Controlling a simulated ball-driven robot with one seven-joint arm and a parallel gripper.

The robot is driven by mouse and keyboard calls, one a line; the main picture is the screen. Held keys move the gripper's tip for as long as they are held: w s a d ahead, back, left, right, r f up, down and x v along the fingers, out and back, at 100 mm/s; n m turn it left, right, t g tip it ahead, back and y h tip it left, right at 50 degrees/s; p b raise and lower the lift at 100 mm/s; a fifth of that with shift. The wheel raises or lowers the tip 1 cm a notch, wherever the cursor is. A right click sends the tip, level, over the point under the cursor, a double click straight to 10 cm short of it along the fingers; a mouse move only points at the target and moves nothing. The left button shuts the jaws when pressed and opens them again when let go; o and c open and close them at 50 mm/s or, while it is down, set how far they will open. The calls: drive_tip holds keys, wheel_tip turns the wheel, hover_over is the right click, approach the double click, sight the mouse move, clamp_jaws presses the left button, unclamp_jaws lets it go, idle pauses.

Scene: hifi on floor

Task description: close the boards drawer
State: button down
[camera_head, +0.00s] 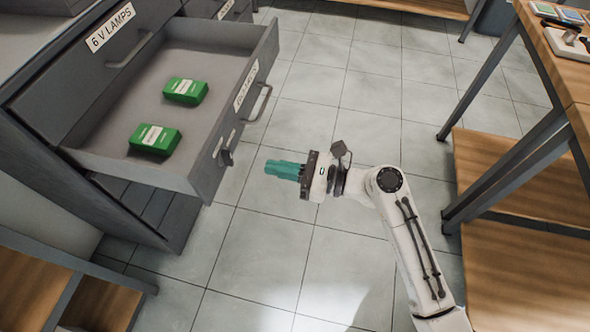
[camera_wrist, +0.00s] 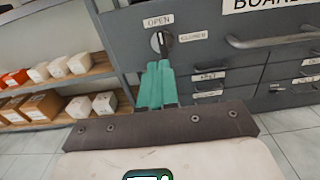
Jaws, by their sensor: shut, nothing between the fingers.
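The boards drawer (camera_head: 222,148) is pulled out of the grey cabinet in the head view, with two green boxes lying in it. Its front fills the upper part of the wrist view (camera_wrist: 205,55), with a partly cut-off label starting "BOARD" (camera_wrist: 265,4) and a bar handle (camera_wrist: 270,40). A dark knob (camera_wrist: 161,41) sits on the front between OPEN and CLOSED labels, its grip roughly upright. My gripper (camera_head: 268,168) has teal fingers pressed together and empty. It is to the right of the drawer front in the head view, apart from it. Its fingertips (camera_wrist: 159,64) show just below the knob.
A shut drawer labelled 6 V LAMPS (camera_head: 108,30) is beside the open one. A wooden-topped bench (camera_head: 560,70) with lower shelves stands at right. Shelves with boxes (camera_wrist: 60,85) are at left in the wrist view. Tiled floor (camera_head: 330,80) between is clear.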

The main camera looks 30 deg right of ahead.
sight(230, 159)
drive_tip(key=x, duration=0.7)
drive_tip(key=shift+w+a, duration=0.25)
drive_tip(key=shift+w+a, duration=0.45)
drive_tip(key=shift+a, duration=0.05)
drive_tip(key=p+x, duration=0.1)
drive_tip(key=x, duration=1.3)
drive_tip(key=shift+w+a+f, duration=0.1)
drive_tip(key=shift+w+a, duration=0.05)
drive_tip(key=b+x, duration=0.3)
drive_tip(key=x, duration=0.5)
drive_tip(key=b+x, duration=0.3)
drive_tip(key=x, duration=0.4)
drive_tip(key=shift+w+a+f+b, duration=0.2)
drive_tip(key=shift+w+a+b, duration=0.05)
drive_tip(key=shift+w+b, duration=0.05)
drive_tip(key=shift+w+a, duration=0.2)
drive_tip(key=shift+w+a+r, duration=0.1)
drive_tip(key=shift+w+r, duration=0.05)
drive_tip(key=shift+r, duration=0.25)
drive_tip(key=shift+r, duration=0.1)
